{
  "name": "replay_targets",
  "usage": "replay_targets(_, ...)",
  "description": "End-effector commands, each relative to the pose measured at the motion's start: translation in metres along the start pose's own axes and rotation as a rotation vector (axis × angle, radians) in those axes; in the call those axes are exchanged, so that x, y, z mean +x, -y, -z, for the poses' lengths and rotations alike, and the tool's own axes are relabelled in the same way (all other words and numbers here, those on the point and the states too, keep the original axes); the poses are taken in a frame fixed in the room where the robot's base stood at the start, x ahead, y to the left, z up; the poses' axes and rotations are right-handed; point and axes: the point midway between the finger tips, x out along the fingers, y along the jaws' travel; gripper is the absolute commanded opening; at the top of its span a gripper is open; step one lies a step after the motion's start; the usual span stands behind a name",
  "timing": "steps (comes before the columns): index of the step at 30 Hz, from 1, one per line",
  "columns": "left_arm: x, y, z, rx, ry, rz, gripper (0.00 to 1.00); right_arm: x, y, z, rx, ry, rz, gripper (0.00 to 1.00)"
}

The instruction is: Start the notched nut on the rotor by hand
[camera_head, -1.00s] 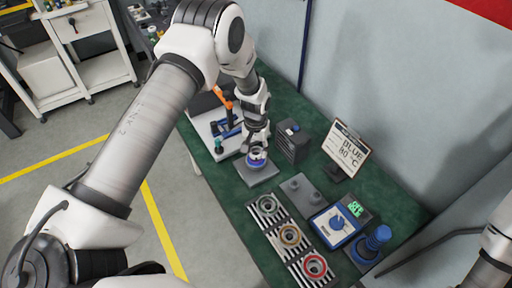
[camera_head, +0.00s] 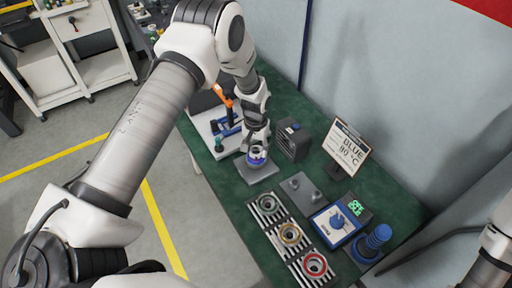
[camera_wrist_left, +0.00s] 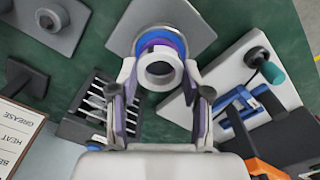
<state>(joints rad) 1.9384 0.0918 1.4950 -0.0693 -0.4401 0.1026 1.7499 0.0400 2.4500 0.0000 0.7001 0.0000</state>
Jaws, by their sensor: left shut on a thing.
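The notched nut (camera_wrist_left: 159,71) is a pale grey ring between the two fingers of my left gripper in the left wrist view. My left gripper (camera_head: 257,147) is shut on it and points down at the rotor. The rotor (camera_head: 257,160) shows as a blue and purple round part on a grey square plate (camera_head: 262,176). In the left wrist view the rotor's blue and purple rings (camera_wrist_left: 162,42) show just behind the nut. I cannot tell whether the nut touches the rotor's thread. My right gripper is not in view.
A dark slotted box (camera_head: 293,141) stands close to the right of my gripper. A white tray with blue and orange fixtures (camera_head: 222,127) is at the left. A sign (camera_head: 346,149), a blue-framed device (camera_head: 334,224) and a striped rack of rings (camera_head: 279,215) occupy the table's right and front.

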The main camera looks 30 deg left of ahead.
Motion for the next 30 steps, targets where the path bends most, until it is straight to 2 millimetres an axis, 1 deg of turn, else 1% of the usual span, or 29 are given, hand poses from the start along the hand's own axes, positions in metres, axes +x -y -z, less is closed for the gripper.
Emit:
replay_targets(9, 0.0066, -0.0001, 0.0004, 0.000, -0.001, 0.000, 0.08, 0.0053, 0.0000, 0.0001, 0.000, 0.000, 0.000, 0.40)
replay_targets(30, 0.0081, -0.0001, -0.0003, 0.000, 0.001, 0.000, 0.08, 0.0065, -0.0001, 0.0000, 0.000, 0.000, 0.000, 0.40)
